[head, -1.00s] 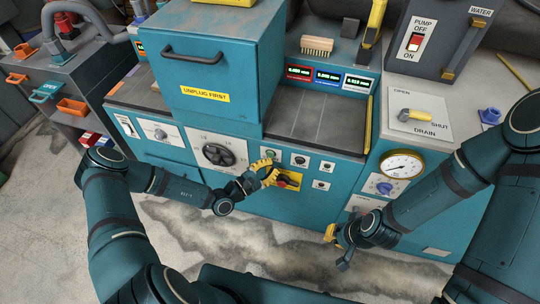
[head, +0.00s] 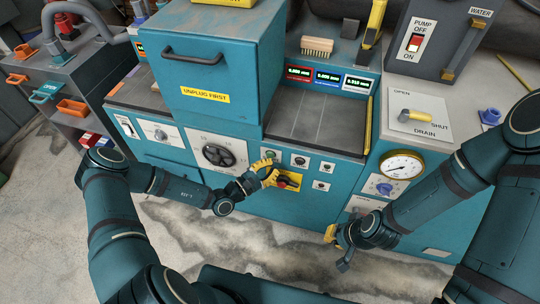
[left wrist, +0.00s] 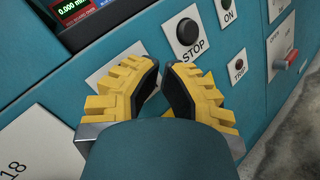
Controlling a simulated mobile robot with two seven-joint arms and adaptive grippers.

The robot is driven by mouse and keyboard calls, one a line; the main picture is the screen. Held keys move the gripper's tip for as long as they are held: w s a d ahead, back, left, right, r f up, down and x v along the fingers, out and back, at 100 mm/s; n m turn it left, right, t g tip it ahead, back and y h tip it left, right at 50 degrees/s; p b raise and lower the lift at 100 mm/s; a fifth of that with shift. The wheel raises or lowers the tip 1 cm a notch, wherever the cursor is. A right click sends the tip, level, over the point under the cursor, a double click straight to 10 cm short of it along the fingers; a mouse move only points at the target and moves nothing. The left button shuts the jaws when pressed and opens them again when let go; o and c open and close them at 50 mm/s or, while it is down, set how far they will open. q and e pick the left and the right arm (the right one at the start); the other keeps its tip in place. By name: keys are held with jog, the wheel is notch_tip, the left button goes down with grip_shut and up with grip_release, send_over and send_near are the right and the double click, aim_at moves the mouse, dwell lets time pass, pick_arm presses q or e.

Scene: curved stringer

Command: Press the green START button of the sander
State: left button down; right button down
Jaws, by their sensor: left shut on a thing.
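The sander's teal front carries a row of white button plates. The green START button (head: 271,153) shows as a small green spot just above my left gripper (head: 268,171) in the head view. In the left wrist view, the yellow fingers of my left gripper (left wrist: 163,66) converge close to the panel, over the plate left of the black STOP button (left wrist: 187,32). They cover most of that plate, so the START button is hidden there. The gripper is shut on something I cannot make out. My right gripper (head: 337,248) hangs in front of the panel, its fingers unclear.
A yellow plate with a red knob (head: 284,183) sits just below the buttons. The ON button (left wrist: 226,5) and TRIP light (left wrist: 239,67) are to the right. A hand wheel (head: 218,155) is left of my gripper. A gauge (head: 402,165) is at right.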

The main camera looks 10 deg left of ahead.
pick_arm(q)
jog(key=shift+w, duration=0.2)
dwell(0.4)
jog(key=shift+w, duration=0.25)
